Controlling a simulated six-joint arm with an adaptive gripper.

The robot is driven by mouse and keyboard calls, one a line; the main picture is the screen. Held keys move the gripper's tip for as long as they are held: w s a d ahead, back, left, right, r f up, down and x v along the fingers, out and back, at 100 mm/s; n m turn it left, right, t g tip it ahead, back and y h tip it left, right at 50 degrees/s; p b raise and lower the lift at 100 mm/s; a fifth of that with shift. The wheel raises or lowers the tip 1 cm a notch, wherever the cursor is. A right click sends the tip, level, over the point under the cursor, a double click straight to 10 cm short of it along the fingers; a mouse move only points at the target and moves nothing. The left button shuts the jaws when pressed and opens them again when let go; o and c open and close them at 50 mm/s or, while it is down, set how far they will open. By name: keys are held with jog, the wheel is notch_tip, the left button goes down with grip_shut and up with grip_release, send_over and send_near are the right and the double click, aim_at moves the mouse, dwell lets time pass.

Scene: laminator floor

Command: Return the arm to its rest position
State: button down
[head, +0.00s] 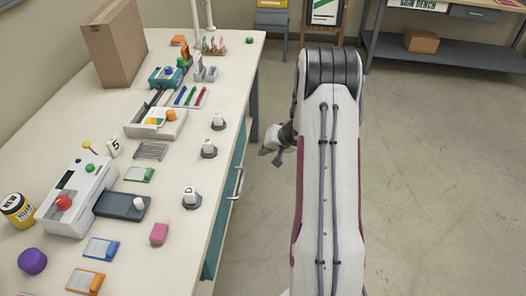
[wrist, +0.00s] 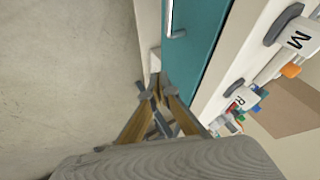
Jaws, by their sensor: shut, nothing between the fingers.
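My arm (head: 328,170) extends forward over the floor, to the right of the long workbench (head: 160,262). My gripper (head: 274,152) hangs beside the bench's right edge, partly hidden behind the arm. In the wrist view my gripper (wrist: 156,97) is shut with nothing between its fingers. It points down past the bench's teal front (wrist: 200,55), over the floor. I cannot tell its exact gap from the bench.
White lettered pieces on dark bases, one at the front (head: 191,197), stand near the bench's right edge. A cardboard box (head: 115,42) stands at the back. The concrete floor (head: 430,180) to the right is clear.

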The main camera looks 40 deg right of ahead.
jog(key=shift+m, duration=0.3)
jog(key=s+a+r+g+y, duration=0.2)
jog(key=s+a+r, duration=0.45)
jog(key=a, duration=0.25)
jog(key=s+a+r+g+y, duration=0.1)
jog(key=s+a+r+g, duration=0.1)
jog(key=s+a+r, duration=0.6)
jog(key=s+a+r+n+t+h, duration=0.2)
jog(key=s+a+r+n, duration=0.6)
jog(key=s+a+r, duration=0.7)
jog(key=shift+s+a+r+h, duration=0.2)
jog(key=shift+s+r+h, duration=0.55)
jog(key=shift+s, duration=0.95)
